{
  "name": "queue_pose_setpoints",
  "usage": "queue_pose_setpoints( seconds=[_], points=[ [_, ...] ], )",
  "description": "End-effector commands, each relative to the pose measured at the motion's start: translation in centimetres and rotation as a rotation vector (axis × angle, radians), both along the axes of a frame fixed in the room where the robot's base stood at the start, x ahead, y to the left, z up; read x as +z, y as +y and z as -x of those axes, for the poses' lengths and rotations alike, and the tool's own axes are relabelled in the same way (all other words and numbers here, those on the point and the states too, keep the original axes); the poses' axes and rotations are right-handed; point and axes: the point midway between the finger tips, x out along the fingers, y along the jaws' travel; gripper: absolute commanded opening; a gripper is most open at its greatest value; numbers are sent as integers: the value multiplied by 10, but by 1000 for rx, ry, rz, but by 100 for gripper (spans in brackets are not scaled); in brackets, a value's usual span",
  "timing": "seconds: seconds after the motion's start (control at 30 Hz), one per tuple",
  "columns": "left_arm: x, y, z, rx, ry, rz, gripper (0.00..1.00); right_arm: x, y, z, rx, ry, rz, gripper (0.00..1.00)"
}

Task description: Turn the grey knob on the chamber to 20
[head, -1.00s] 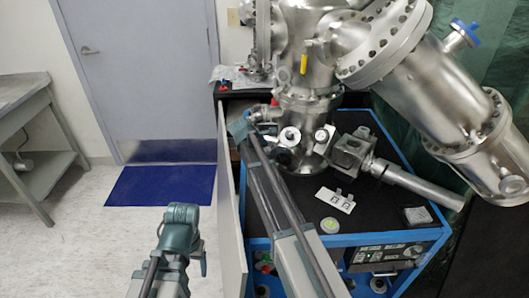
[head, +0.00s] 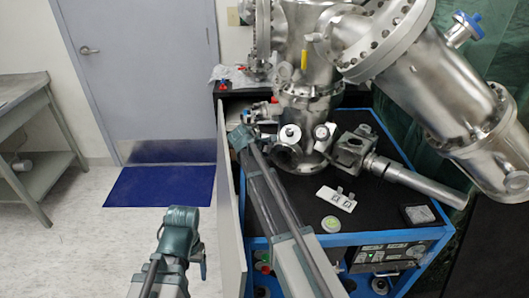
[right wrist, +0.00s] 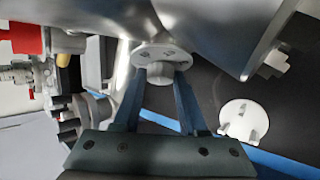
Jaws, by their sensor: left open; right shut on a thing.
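The steel chamber (head: 303,85) stands on a black-topped, blue-framed cabinet. In the right wrist view, a grey knob on a round pale dial plate (right wrist: 161,54) sits between the two fingers of my right gripper (right wrist: 160,76), which is shut on it. The dial's markings are too small to read.
A second pronged white dial (right wrist: 243,122) lies right of the gripped knob in the wrist view. Two round ports (head: 290,134) face forward on the chamber. A white switch plate (head: 336,199) lies on the cabinet top. A grey door panel (head: 232,215) stands at its left.

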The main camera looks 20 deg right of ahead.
Motion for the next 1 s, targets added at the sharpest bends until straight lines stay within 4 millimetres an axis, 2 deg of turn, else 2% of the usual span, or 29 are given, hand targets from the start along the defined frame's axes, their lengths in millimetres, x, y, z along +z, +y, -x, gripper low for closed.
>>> queue_pose_setpoints(
  seconds=[0.37,0.4,0.53,0.83,1.0],
  points=[
    [-3,0,0,0,0,0,72,0,1,1,-11,-30,-3,0],
    [-3,0,0,0,0,0,72,0,1,1,-11,-30,-3,49],
    [-3,0,0,0,0,0,72,0,1,1,-11,-29,-2,72],
    [-2,0,0,0,0,0,72,1,1,1,-11,-29,-1,72],
    [13,0,0,0,0,0,72,16,9,10,-9,-29,-1,72]
  ],
)
